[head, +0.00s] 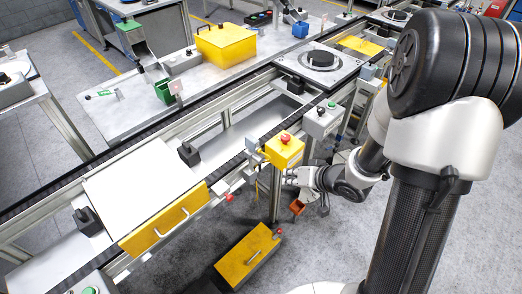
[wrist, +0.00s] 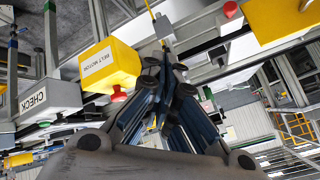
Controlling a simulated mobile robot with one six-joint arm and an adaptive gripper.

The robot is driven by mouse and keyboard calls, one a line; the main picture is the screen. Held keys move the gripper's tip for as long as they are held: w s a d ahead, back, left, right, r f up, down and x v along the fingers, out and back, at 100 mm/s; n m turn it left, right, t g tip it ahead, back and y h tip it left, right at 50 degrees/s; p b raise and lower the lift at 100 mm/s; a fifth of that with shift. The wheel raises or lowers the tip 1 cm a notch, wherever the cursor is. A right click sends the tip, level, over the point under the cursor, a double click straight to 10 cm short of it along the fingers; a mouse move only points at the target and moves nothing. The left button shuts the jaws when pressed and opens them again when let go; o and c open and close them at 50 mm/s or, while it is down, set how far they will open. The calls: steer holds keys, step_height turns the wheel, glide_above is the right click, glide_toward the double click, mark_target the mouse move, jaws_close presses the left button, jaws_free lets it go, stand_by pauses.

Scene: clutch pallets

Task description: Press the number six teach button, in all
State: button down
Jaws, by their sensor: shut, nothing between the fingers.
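No button marked six or labelled as a teach button can be made out in either view. My gripper (head: 291,178) is beside and just below a yellow control box (head: 284,152) with a red mushroom button (head: 286,138) on top. In the wrist view, which is upside down, my gripper (wrist: 167,74) is shut and empty. The yellow box (wrist: 110,66), labelled BELT MOTOR, is left of the fingertips, its red button (wrist: 118,94) pointing down in the picture. A grey box (wrist: 50,97) labelled CHECK is further left.
A conveyor carries a large white plate (head: 140,186) and, further back, a plate with a dark round part (head: 320,58). The grey button box (head: 322,120) stands right of the yellow one. A yellow case (head: 246,256) is low down.

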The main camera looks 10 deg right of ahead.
mark_target(259, 150)
steer(key=w+a, duration=0.5)
steer(key=w, duration=0.2)
stand_by(0.5)
steer(key=shift+w+a, duration=0.1)
steer(key=shift+w, duration=0.05)
stand_by(1.1)
steer(key=shift+w+a, duration=0.2)
steer(key=shift+w, duration=0.1)
steer(key=shift+w+a+p, duration=0.3)
steer(key=shift+w+p, duration=0.1)
steer(key=shift+p, duration=0.1)
stand_by(0.6)
steer(key=shift+s+d, duration=0.1)
steer(key=shift+s, duration=0.05)
steer(key=shift+s+d, duration=0.45)
steer(key=shift+s, duration=0.15)
